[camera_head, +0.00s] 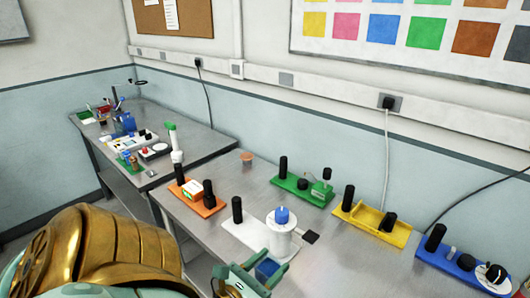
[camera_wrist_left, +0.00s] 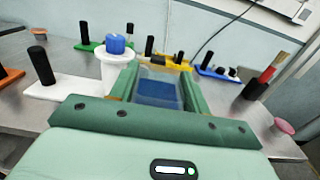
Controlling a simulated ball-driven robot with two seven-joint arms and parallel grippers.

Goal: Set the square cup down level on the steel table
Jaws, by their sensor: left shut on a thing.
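The square cup (camera_head: 268,268) has clear walls and a blue filling. It shows at the bottom of the head view, and in the left wrist view (camera_wrist_left: 158,92) it sits between green fingers. My left gripper (camera_head: 257,272) is shut on it, one finger at each side. The cup looks roughly upright. The steel table (camera_head: 335,262) spreads behind and to the right of it. The gripper hides the cup's underside, so I cannot tell whether it touches the table. My right gripper is in neither view.
A white module (camera_head: 240,236) with a black post and a white round stand (camera_head: 283,240) topped by a blue piece is close beside the cup. Orange (camera_head: 205,208), green (camera_head: 310,193), yellow (camera_head: 372,222) and blue (camera_head: 455,268) modules stand farther back. Bare steel lies right of the cup.

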